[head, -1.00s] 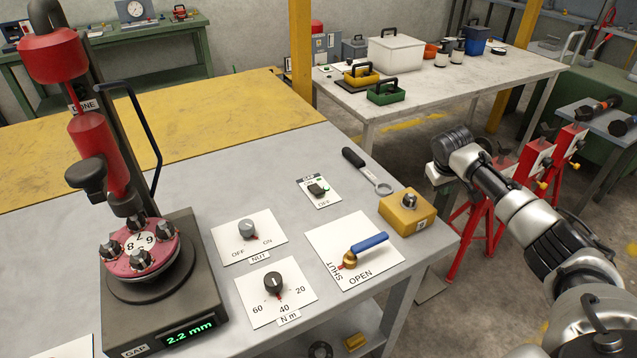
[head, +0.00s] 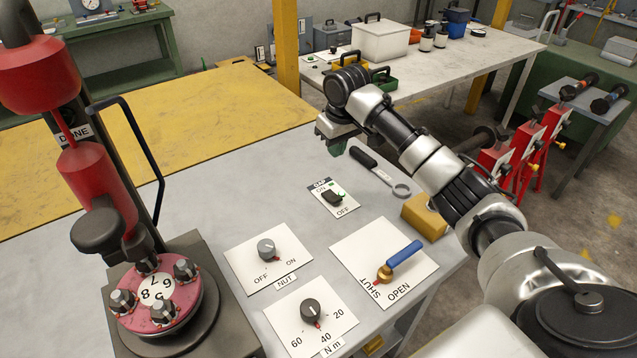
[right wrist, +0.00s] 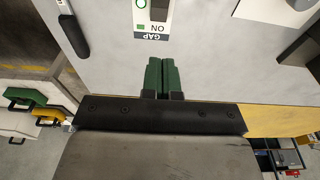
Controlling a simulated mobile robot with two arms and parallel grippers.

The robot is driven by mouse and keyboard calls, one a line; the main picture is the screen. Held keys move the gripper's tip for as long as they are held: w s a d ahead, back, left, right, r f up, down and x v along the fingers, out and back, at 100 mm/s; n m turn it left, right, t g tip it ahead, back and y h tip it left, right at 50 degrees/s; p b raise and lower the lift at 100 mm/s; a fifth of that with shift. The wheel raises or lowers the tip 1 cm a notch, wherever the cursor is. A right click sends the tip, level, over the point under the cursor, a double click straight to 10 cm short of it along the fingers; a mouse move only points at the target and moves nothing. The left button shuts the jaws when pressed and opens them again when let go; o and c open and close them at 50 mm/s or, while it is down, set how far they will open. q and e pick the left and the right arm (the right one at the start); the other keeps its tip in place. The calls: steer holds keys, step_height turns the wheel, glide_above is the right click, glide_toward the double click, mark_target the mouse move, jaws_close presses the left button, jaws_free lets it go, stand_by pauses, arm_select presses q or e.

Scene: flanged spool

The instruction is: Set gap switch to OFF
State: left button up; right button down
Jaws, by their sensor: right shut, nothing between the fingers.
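The gap switch (head: 332,197) is a dark rocker on a small white plate labelled GAP, with ON at its far end and OFF at its near end. A green mark shows beside the rocker. In the right wrist view part of the dark rocker (right wrist: 159,9) shows at the top edge, with the ON end of the plate towards me. My right gripper (head: 337,146) hangs above the table beyond the switch, apart from it. In the right wrist view its green fingers (right wrist: 162,75) are together and empty. My left gripper is not in view.
Near the switch are a wrench (head: 378,170), a yellow box (head: 424,215) partly behind my arm, a NUT knob (head: 267,249), a torque knob (head: 311,311) and a blue-handled valve (head: 402,252). A red press with a spool (head: 155,292) stands left.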

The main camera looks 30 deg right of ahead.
steer(key=s, duration=0.1)
glide_above(334, 198)
step_height(334, 198, down, 6)
step_height(334, 198, down, 6)
steer(key=shift+w+f+p, duration=0.1)
steer(key=shift+p, duration=0.85)
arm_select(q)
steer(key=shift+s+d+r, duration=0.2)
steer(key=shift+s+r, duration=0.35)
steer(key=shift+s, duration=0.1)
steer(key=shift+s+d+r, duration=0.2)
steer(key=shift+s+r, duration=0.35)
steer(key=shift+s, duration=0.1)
arm_select(e)
steer(key=shift+s+f, duration=0.3)
steer(key=shift+f, duration=0.4)
steer(key=shift+s+f+t+p, duration=0.25)
steer(key=shift+t+p, duration=0.15)
steer(key=shift+p, duration=0.25)
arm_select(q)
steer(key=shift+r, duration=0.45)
arm_select(e)
steer(key=shift+d+f, duration=0.1)
steer(key=shift+w, duration=0.15)
